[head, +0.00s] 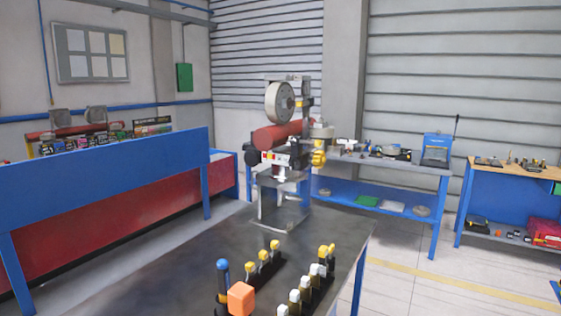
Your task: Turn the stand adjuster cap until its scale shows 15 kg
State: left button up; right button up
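A grey metal stand (270,207) stands at the far end of the dark table. It carries a large pale wheel (280,103), a red tube (283,135) and a white block with small coloured marks (279,158). A yellow knob-like part (319,159) shows on its right side, below a tan round part (321,132). I cannot tell which part is the adjuster cap, and no scale reading is legible at this size. Neither of my grippers is in view.
Yellow- and white-topped tools stand in two dark racks (267,270) on the near table (150,262). A blue-topped tool (222,268) and an orange block (241,298) are at the front. The table's left part is clear. A blue workbench (375,188) stands behind on the right.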

aim_at(319, 160)
jog(key=u, duration=0.15)
jog(key=i+l+u, duration=0.1)
jog(key=l+u, duration=0.35)
jog(key=i+l+u, duration=0.1)
jog(key=l+u, duration=0.15)
jog(key=u, duration=0.2)
jog(key=l+u, duration=0.45)
